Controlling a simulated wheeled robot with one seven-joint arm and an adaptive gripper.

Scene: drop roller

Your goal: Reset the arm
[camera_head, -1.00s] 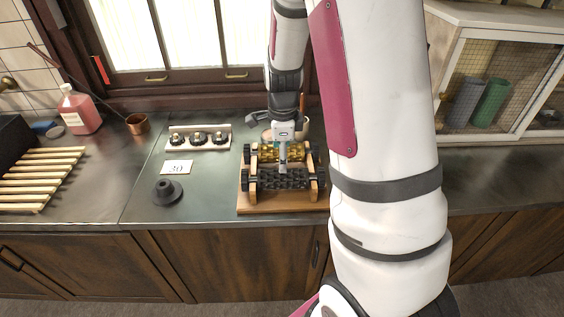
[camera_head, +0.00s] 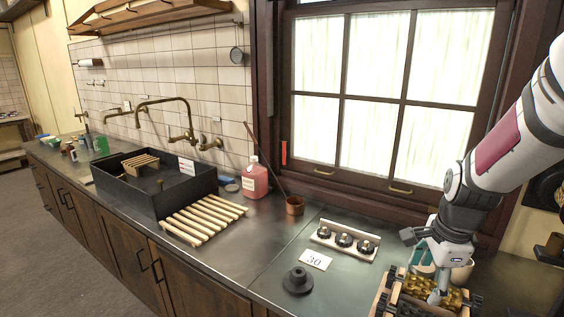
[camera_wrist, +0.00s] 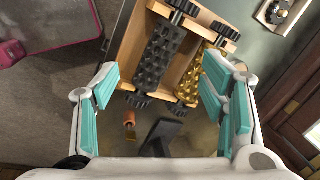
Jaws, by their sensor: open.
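My gripper shows in the wrist view (camera_wrist: 160,105) with its teal-padded fingers spread wide and nothing between them. Below it is a wooden stand (camera_wrist: 192,15) that carries a black studded roller (camera_wrist: 158,58) and a gold studded roller (camera_wrist: 207,80). In the head view my arm comes down from the right, and my gripper (camera_head: 437,285) is at the stand in the lower right corner. The gold roller (camera_head: 455,298) shows beside it. The stand is partly cut off by the picture edge, and I cannot tell whether the gripper touches it.
A white rack of black knobs (camera_head: 344,241), a card marked 30 (camera_head: 315,260) and a dark stepped disc (camera_head: 297,281) lie left of the stand. A copper cup (camera_head: 295,206), a pink bottle (camera_head: 255,180), wooden slats (camera_head: 203,218) and a black sink (camera_head: 150,196) are farther left.

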